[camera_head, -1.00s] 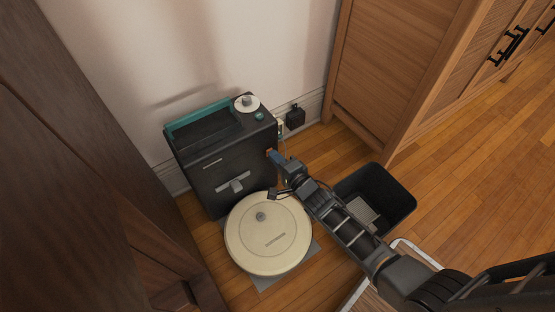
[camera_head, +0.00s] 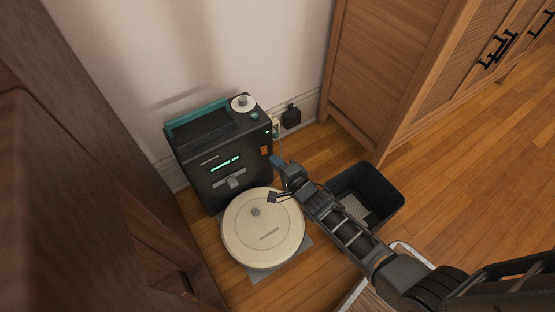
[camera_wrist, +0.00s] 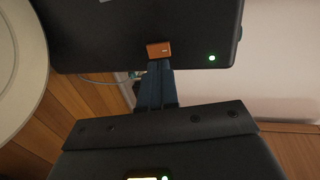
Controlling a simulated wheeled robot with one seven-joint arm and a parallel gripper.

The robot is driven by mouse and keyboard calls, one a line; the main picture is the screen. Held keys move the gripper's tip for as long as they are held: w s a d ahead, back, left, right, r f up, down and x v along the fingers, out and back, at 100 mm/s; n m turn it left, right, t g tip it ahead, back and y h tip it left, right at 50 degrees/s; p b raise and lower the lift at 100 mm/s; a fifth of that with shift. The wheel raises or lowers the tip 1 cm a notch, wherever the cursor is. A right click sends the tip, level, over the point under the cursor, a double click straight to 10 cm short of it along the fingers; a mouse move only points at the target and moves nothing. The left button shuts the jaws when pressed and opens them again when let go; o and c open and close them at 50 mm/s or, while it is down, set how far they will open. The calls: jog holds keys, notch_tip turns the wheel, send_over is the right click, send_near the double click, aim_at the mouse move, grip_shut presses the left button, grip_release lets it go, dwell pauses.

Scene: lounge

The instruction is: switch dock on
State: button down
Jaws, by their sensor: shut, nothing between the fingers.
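The dock (camera_head: 222,150) is a dark box with a teal-edged top, standing against the wall. Its front display (camera_head: 225,164) glows green. An orange switch (camera_head: 264,151) sits on its front near the right edge; in the wrist view the orange switch (camera_wrist: 158,50) lies just beyond my fingertips, with a lit green light (camera_wrist: 211,58) beside it. My gripper (camera_head: 277,161) is shut and empty, close in front of the switch. Whether the fingertips touch it I cannot tell. A round cream robot vacuum (camera_head: 262,230) is on the floor against the dock.
A black open bin (camera_head: 371,192) stands right of my arm. A wooden cabinet (camera_head: 390,80) is at the right, dark wooden furniture (camera_head: 90,150) at the left. A black plug (camera_head: 291,117) is on the wall. Open floor lies at the right.

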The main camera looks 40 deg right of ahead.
jog(key=r+p+v, duration=0.2)
jog(key=p+v, duration=0.1)
jog(key=v, duration=0.6)
jog(key=shift+r+p, duration=0.2)
jog(key=shift+p, duration=0.2)
jog(key=shift+s, duration=0.1)
jog(key=s+a+r+n+y, duration=0.1)
jog(key=s+a+r+n, duration=0.4)
jog(key=s+r+n, duration=0.5)
jog(key=s+a+r+n+y, duration=0.2)
jog(key=s+a+r+n, duration=0.35)
jog(key=s+r, duration=0.8)
jog(key=s+r+n+p, duration=0.1)
jog(key=r+n+p, duration=0.1)
jog(key=r+p, duration=1)
jog(key=s+a+r+n+p, duration=0.1)
jog(key=s+r+n+p, duration=0.1)
jog(key=r+p, duration=1)
notch_tip(320, 180, up, 9)
jog(key=shift+s+f+n, duration=0.1)
jog(key=shift+s+n, duration=0.15)
jog(key=shift+n, duration=0.1)
